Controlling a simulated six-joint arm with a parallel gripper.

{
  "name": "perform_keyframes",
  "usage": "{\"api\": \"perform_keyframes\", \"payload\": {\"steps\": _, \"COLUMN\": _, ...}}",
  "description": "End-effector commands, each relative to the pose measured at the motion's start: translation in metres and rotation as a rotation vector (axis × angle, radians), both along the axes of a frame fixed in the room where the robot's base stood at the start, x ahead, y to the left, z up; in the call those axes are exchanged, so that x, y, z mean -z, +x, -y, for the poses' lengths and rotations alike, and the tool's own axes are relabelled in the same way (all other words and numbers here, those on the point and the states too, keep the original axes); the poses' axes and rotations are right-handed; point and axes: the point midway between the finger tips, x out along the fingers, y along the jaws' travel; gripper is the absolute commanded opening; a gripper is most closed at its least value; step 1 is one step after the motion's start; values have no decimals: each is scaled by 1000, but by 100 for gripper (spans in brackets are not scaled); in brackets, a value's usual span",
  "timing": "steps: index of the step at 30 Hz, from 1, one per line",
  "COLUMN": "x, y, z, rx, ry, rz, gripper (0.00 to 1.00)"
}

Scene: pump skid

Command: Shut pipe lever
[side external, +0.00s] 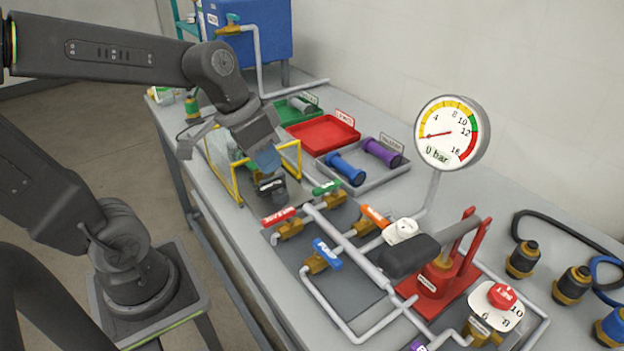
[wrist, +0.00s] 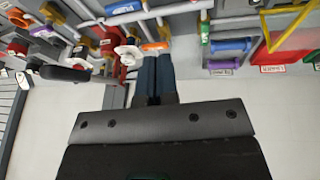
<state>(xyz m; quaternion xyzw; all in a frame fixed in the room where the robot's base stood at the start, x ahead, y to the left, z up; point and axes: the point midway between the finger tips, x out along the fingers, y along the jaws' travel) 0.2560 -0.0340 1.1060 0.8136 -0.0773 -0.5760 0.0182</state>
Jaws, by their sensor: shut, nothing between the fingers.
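Several valve levers sit on the pipework: a red one (side external: 278,216), a green one (side external: 326,187), an orange one (side external: 375,216) and a blue one (side external: 327,254). Their labels are too small to read surely, so I cannot tell which is the pipe lever. The wrist view also shows the blue lever (wrist: 125,8), the orange lever (wrist: 155,47) and the green lever (wrist: 205,27). My gripper (side external: 267,165) is shut and empty, with blue fingers, near the yellow-framed clear guard, left of the levers. In the wrist view my gripper (wrist: 153,58) points toward the orange lever; contact cannot be judged.
The yellow-framed guard (side external: 236,184) stands close to my gripper. A red hand pump (side external: 435,282) with a black handle rises right of the levers. A pressure gauge (side external: 450,133) stands behind. Red (side external: 324,135) and green (side external: 288,113) trays lie at the back.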

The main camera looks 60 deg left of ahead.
Motion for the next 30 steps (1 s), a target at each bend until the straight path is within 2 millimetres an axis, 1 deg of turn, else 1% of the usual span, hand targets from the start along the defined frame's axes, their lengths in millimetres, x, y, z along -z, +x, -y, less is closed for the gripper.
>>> {"api": "perform_keyframes", "payload": {"steps": 1, "x": 7, "y": 12, "z": -8, "rx": 6, "ry": -32, "rz": -27, "gripper": 0}}
{"api": "perform_keyframes", "payload": {"steps": 3, "x": 13, "y": 28, "z": -19, "rx": 27, "ry": -79, "rz": -41, "gripper": 0}}
{"api": "perform_keyframes", "payload": {"steps": 5, "x": 20, "y": 41, "z": -30, "rx": 42, "ry": -119, "rz": -45, "gripper": 0}}
{"api": "perform_keyframes", "payload": {"steps": 9, "x": 38, "y": 69, "z": -61, "rx": 66, "ry": -211, "rz": -30, "gripper": 0}}
{"api": "perform_keyframes", "payload": {"steps": 12, "x": 52, "y": 85, "z": -84, "rx": 73, "ry": -264, "rz": -1, "gripper": 0}}
{"api": "perform_keyframes", "payload": {"steps": 15, "x": 65, "y": 96, "z": -105, "rx": 73, "ry": -302, "rz": 31, "gripper": 0}}
{"api": "perform_keyframes", "payload": {"steps": 18, "x": 74, "y": 103, "z": -120, "rx": 73, "ry": -326, "rz": 58, "gripper": 0}}
{"api": "perform_keyframes", "payload": {"steps": 21, "x": 79, "y": 106, "z": -130, "rx": 72, "ry": -335, "rz": 77, "gripper": 0}}
{"api": "perform_keyframes", "payload": {"steps": 24, "x": 81, "y": 107, "z": -133, "rx": 74, "ry": -338, "rz": 85, "gripper": 0}}
{"api": "perform_keyframes", "payload": {"steps": 30, "x": 81, "y": 107, "z": -133, "rx": 75, "ry": -338, "rz": 87, "gripper": 0}}
